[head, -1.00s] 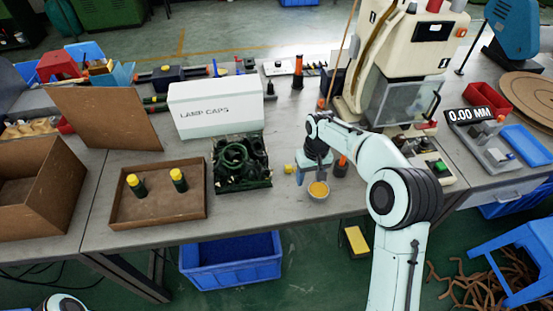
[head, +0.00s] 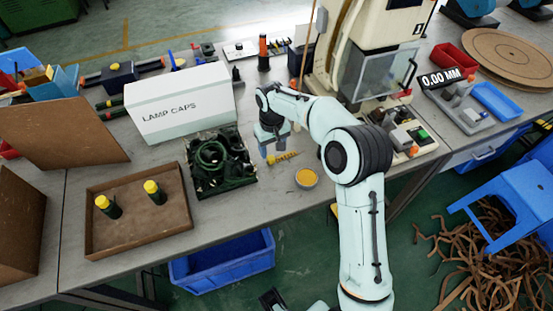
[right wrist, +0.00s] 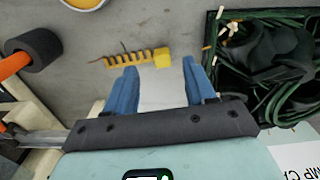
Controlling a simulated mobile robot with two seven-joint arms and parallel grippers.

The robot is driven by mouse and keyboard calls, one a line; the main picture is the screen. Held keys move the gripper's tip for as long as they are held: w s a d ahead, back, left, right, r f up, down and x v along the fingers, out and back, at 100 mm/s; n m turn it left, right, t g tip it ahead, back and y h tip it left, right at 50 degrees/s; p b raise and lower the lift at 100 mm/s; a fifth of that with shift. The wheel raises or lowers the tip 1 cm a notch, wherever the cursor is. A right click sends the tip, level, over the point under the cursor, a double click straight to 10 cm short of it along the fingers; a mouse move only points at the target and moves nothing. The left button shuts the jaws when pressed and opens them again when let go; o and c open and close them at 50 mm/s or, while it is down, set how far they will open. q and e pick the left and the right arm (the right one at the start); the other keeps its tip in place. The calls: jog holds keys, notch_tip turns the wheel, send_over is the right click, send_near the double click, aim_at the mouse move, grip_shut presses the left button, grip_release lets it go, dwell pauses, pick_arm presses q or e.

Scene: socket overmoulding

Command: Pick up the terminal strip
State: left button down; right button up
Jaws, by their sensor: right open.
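The terminal strip (head: 284,157) is a small yellow comb-like piece lying on the grey table. The right wrist view shows its row of teeth and the yellow block (right wrist: 163,57) at its right end. My right gripper (head: 270,152) points down beside it. In the right wrist view the two blue fingers (right wrist: 160,82) are apart with nothing between them. The block end lies just beyond the gap, and the toothed part reaches left past the left finger. A dark part at the bottom of the head view may be my left gripper (head: 272,299); its jaws cannot be made out.
A round container with yellow content (head: 306,178) stands near the front edge. A dark tray of green coils (head: 249,180) is left of the strip. A brown tray (head: 96,249) holds two yellow-capped bottles. The LAMP CAPS box (head: 178,104) and a press (head: 352,50) stand behind.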

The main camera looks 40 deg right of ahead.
aim_at(272, 158)
jog(key=f, duration=0.5)
jog(key=shift+w+f, duration=0.1)
jog(key=shift+w, duration=0.15)
jog(key=shift+c, duration=0.3)
grip_shut()
